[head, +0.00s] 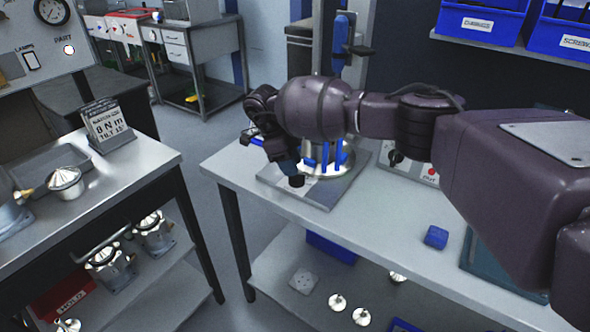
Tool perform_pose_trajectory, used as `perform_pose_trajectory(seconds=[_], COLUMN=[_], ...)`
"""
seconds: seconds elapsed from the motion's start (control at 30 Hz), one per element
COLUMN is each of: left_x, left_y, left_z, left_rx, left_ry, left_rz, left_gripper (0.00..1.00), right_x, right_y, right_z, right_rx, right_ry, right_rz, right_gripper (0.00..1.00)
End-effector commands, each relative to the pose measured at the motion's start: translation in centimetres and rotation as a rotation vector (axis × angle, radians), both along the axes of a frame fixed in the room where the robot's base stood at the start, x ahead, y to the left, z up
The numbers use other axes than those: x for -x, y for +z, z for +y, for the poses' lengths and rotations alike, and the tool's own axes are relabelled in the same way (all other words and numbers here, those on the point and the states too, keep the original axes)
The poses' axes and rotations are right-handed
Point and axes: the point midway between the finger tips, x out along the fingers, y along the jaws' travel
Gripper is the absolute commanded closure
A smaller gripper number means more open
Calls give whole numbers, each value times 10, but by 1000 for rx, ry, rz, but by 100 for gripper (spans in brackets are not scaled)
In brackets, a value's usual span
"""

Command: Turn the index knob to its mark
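My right arm reaches in from the right. Its gripper (280,163) points down over the left part of a grey base plate (335,191) on the right-hand table. The plate carries a round, bright metal fixture (348,165) with blue upright parts, partly hidden behind my wrist. I cannot tell whether the fingers are open or touch anything. A black knob (395,157) sits on a small grey control box behind my forearm; I cannot tell whether it is the index knob. No knob mark is readable. My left gripper is not clearly seen.
The right-hand table (237,178) has free room at its front left. A small blue block (436,237) lies on it. A red button (432,171) is on the control box. The left bench holds a sign (107,125) and a metal domed part (66,182).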

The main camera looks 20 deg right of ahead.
Motion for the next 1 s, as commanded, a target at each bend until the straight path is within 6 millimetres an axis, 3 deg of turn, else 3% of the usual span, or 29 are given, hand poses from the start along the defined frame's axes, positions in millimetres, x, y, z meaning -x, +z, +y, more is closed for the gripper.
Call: perform_pose_trajectory(seconds=[0.2, 0.4, 0.63, 1.0], left_x=[0, 0, -1, -3], left_y=[-1, -2, -2, 0], left_z=[0, 0, -1, -1], left_rx=[1, 1, 1, 1], left_ry=[1, 1, -1, -1], left_rz=[1, 2, 0, -4], left_gripper=[100, 100, 100, 100], right_x=[-8, -13, -15, -18], right_y=[39, 63, 73, 72], right_z=[14, 23, 27, 29], right_rx=[0, 0, -1, -14], right_ry=[0, 0, 1, -13], right_rz=[-1, -1, 1, -23], right_gripper=[61, 61, 61, 61])
